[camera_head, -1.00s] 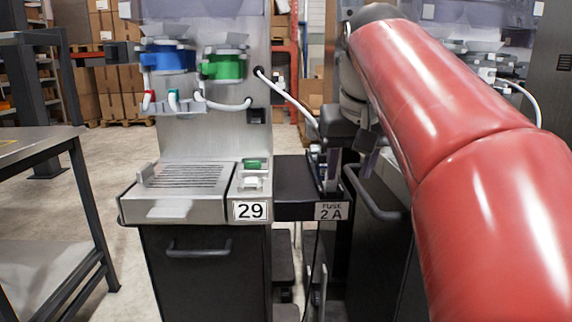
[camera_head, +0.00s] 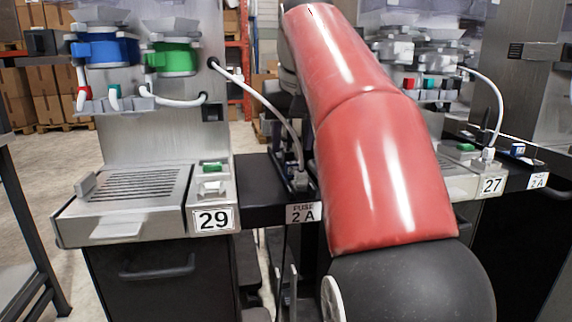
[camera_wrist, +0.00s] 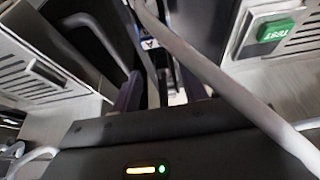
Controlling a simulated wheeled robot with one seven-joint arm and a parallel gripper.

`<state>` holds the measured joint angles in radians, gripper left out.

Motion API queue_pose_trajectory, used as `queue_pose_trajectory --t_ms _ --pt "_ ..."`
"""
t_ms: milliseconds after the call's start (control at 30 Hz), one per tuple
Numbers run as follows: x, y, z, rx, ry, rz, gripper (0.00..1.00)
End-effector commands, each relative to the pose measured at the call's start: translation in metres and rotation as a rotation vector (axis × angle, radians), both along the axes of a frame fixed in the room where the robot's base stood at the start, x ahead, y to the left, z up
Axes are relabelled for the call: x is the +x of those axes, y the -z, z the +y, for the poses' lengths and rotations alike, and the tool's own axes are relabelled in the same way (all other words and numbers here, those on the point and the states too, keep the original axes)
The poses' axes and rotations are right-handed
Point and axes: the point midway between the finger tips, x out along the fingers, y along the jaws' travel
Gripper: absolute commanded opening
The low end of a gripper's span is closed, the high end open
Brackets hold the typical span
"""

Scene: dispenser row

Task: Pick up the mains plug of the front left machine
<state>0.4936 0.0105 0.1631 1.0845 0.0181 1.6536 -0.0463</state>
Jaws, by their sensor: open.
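The front left machine bears the label 29 (camera_head: 213,219). Its white cable (camera_head: 262,97) runs from the machine's back panel down to a grey mains plug (camera_head: 299,178), which stands upright at the black shelf labelled FUSE 2 A (camera_head: 262,205). My red arm reaches over beside this shelf and hides my gripper in the head view. In the wrist view my gripper (camera_wrist: 162,90) is open, its two dark purple fingers apart. A pale cable (camera_wrist: 225,85) crosses that view diagonally, close to the camera. I cannot tell whether the plug lies between the fingers.
A green TEST button (camera_wrist: 276,30) shows at the upper right of the wrist view. A second machine labelled 27 (camera_head: 491,186) stands on the right, with its own white cable (camera_head: 497,95). A dark table frame (camera_head: 22,225) is at the left. Stacked boxes (camera_head: 40,95) stand behind.

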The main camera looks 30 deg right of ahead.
Motion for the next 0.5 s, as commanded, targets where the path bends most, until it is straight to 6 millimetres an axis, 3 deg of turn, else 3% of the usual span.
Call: queue_pose_trajectory --t_ms 200,500 --pt "0.015 0.031 -0.003 0.001 0.001 0.003 0.44" --pt "0.019 0.037 -0.004 0.0 0.001 0.0 0.44"
